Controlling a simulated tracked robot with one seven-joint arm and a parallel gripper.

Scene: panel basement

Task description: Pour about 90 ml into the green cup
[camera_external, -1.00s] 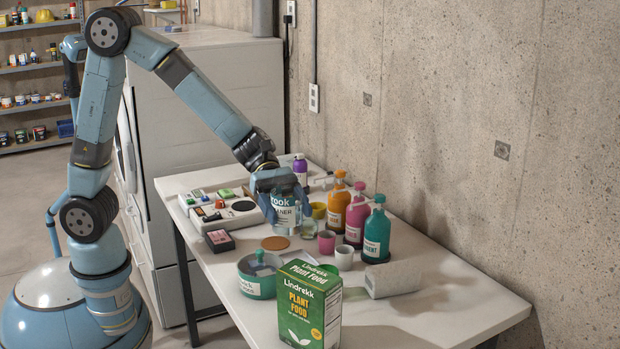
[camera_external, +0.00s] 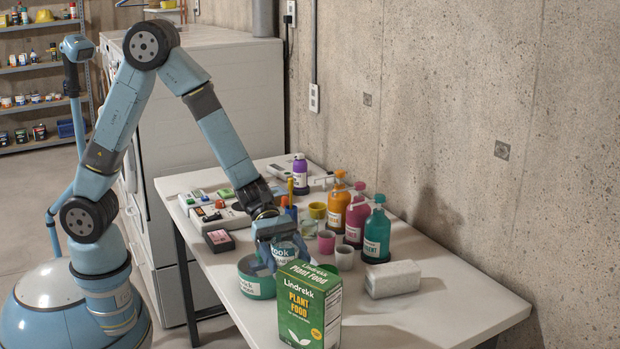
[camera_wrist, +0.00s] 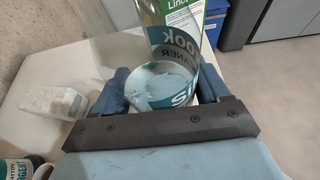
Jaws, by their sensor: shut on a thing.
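My gripper (camera_external: 272,250) is shut on a clear container with a teal-and-white label, the cleaner bottle (camera_external: 287,251). It is above the table, behind the plant food box. The bottle also shows in the wrist view (camera_wrist: 178,75), between the fingers; I cannot tell its exact tilt or fill. I cannot make out a green cup. A yellow cup (camera_external: 317,210), a pink cup (camera_external: 326,242) and a white cup (camera_external: 344,259) stand right of the gripper. A teal-green tub (camera_external: 257,287) stands just below the gripper, partly hidden by it.
The green plant food box (camera_external: 309,306) stands in front. Orange (camera_external: 338,205), magenta (camera_external: 356,222) and teal (camera_external: 376,235) bottles stand near the wall. A white block (camera_external: 393,279) lies right of the cups. The table's front right is clear.

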